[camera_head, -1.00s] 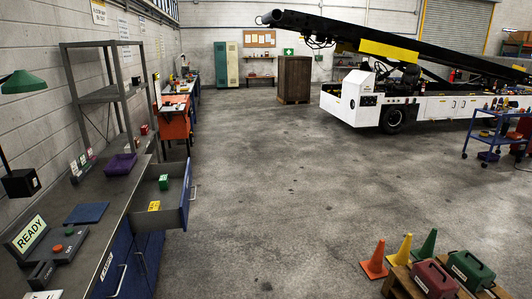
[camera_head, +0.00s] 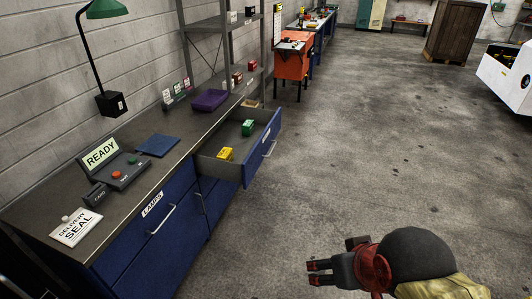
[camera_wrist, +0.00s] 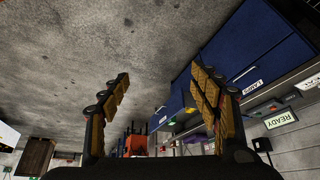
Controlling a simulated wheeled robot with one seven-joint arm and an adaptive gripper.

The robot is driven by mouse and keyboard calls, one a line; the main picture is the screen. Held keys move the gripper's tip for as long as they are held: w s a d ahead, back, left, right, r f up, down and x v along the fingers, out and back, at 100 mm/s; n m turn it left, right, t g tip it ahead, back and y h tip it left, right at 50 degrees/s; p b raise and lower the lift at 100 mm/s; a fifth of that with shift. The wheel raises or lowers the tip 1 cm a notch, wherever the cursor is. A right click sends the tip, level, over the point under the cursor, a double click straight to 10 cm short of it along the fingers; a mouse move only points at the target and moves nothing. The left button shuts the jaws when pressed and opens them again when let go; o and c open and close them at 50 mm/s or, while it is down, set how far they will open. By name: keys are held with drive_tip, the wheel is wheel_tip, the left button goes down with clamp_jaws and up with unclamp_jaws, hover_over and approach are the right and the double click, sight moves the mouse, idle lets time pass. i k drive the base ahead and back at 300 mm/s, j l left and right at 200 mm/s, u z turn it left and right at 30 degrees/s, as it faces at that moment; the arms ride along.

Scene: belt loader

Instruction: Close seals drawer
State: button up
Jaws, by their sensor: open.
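An open blue drawer (camera_head: 262,150) is pulled out from the workbench toward the right in the head view. It holds a yellow item (camera_head: 225,154) and a green item (camera_head: 248,127). Its front has a pale handle (camera_head: 269,149); no label on it can be read. My gripper (camera_head: 312,273) is at the bottom of the head view, over the floor, in front of the bench and well apart from the drawer. In the wrist view my gripper (camera_wrist: 163,105) has its two fingers wide apart with nothing between them.
The workbench (camera_head: 115,200) carries a READY panel (camera_head: 102,154), a DELIVERY SEAL card (camera_head: 76,228), a purple tray (camera_head: 210,100), a blue mat (camera_head: 158,145) and a green lamp (camera_head: 106,9). A shut LAMPS drawer (camera_head: 150,225) is nearer. An orange cart (camera_head: 292,60) stands beyond.

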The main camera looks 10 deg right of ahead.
sight(237, 138)
drive_tip(key=i+l, duration=0.15)
drive_tip(key=i, duration=0.15)
drive_tip(key=i+l, duration=0.15)
drive_tip(key=i+z, duration=0.1)
drive_tip(key=i, duration=0.95)
drive_tip(key=i+z, duration=0.1)
drive_tip(key=i, duration=0.95)
